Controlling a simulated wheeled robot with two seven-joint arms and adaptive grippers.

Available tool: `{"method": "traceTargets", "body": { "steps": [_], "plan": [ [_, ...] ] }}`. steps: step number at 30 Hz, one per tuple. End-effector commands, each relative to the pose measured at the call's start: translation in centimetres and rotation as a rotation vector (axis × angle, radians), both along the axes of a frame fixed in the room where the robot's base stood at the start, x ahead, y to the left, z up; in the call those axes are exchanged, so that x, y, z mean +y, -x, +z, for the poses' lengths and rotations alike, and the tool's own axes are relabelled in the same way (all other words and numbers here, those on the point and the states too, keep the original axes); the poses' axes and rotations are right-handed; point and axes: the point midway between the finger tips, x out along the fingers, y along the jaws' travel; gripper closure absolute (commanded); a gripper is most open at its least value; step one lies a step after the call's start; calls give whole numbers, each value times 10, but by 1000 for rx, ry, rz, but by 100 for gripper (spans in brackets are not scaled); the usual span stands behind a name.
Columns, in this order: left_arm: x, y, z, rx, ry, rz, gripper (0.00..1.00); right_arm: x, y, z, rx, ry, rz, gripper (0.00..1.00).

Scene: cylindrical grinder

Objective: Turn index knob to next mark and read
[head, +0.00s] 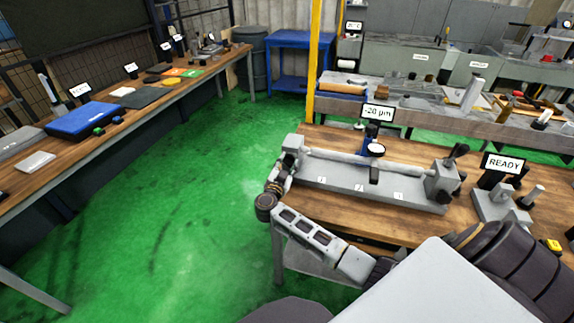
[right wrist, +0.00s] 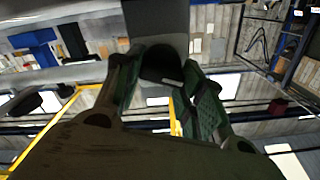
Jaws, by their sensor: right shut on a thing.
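A grey fixture (head: 330,186) stands on the wooden bench and carries a long pale shaft (head: 335,160) between two end blocks. Plates marked 1, 2 and 3 run along its front. A dial indicator (head: 376,149) stands at the shaft, with a small display (head: 377,113) that seems to read -28 µm. My right gripper (head: 279,178) is at the left end block, coming from its outer side. In the right wrist view its fingers are shut around a dark round knob (right wrist: 162,65) on a grey block. The knob's marks cannot be made out. My left gripper is out of view.
A READY sign (head: 503,164) and a grey stand (head: 502,206) are right of the fixture. A machine bed (head: 440,117) with tools lies behind. A long workbench (head: 150,100) runs along the left. Green floor between is clear.

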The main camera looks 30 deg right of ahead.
Motion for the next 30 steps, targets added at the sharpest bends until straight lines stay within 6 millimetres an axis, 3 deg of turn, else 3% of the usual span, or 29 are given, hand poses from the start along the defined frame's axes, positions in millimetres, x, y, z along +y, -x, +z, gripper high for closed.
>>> {"method": "traceTargets", "body": {
  "steps": [8,30],
  "plan": [
    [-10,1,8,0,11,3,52,0,0,1,-17,-18,-1,85],
    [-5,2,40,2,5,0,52,0,2,-1,-182,-160,-1,85]
  ]
}}
